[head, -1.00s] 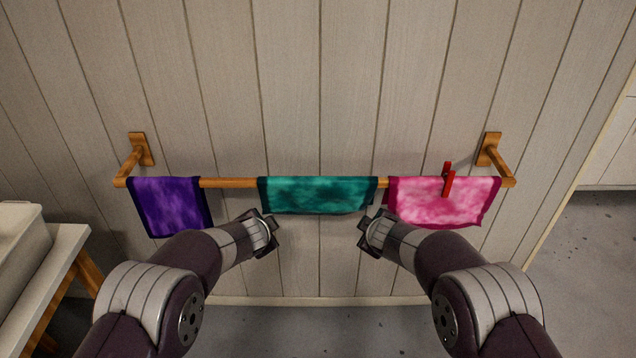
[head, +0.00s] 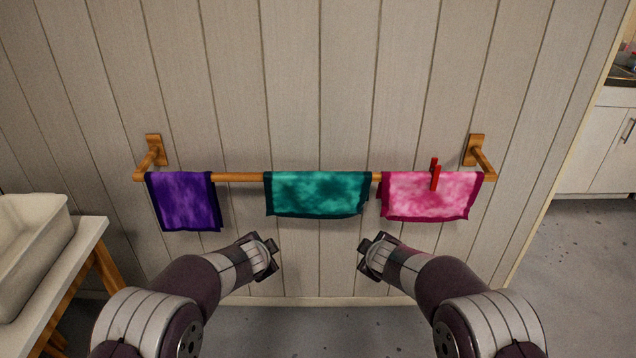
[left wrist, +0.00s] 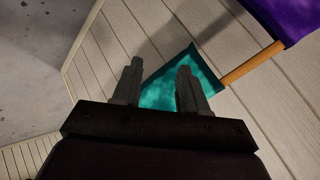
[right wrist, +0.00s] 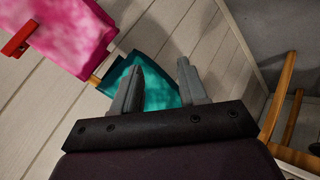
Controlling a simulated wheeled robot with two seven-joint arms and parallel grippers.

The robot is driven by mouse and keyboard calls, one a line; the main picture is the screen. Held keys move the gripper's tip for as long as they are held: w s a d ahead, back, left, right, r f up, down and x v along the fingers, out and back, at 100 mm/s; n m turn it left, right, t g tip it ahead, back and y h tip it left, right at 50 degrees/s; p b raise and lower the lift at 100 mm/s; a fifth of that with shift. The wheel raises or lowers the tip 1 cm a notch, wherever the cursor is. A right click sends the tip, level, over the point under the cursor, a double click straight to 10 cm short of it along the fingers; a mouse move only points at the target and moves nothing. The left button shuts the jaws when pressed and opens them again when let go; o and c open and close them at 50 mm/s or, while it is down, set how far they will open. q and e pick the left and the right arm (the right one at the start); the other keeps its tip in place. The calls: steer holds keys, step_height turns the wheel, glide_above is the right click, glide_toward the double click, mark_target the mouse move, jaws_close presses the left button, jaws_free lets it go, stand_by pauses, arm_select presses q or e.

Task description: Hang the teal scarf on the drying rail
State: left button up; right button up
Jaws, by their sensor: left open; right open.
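The teal scarf (head: 317,193) hangs draped over the wooden drying rail (head: 240,177), near its middle, with a dark teal border. It also shows beyond the fingers in the left wrist view (left wrist: 180,82) and in the right wrist view (right wrist: 158,88). My left gripper (head: 272,246) is open and empty, below and to the left of the scarf. My right gripper (head: 364,244) is open and empty, below and to the right of it. Both appear apart from the cloth. The back of the scarf is hidden.
A purple cloth (head: 185,201) hangs at the rail's left. A pink cloth (head: 430,197) with a red clothespin (head: 435,174) hangs at its right. A table (head: 75,262) with a pale basin (head: 32,238) stands at the left. Plank wall lies behind the rail; floor is open at the right.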

arm_select(q)
steer(key=s+a+n+g+y+p, duration=0.1)
steer(key=s+a+n+g+p, duration=0.3)
steer(key=s, duration=0.8)
arm_select(e)
steer(key=s+d+m+g+h, duration=0.1)
steer(key=s+d+m+g, duration=0.15)
steer(key=s, duration=0.35)
steer(key=s+d+m+g, duration=0.1)
steer(key=s+m+g, duration=0.2)
steer(key=s, duration=0.3)
arm_select(q)
steer(key=s+a+r+n+g+h+p, duration=0.1)
steer(key=s+r+n+g+p, duration=0.2)
steer(key=s+r+n+p, duration=0.4)
steer(key=s+r, duration=0.8)
steer(key=shift+a+g, duration=0.3)
steer(key=shift+g, duration=0.1)
arm_select(e)
steer(key=s+d+r+m+g+y, duration=0.1)
steer(key=s+r+m, duration=0.4)
steer(key=s+r, duration=1)
steer(key=shift+d+m+g, duration=0.35)
steer(key=shift+d+g, duration=0.2)
steer(key=shift+g, duration=0.1)
arm_select(q)
steer(key=shift+s, duration=0.2)
arm_select(e)
steer(key=shift+s, duration=0.2)
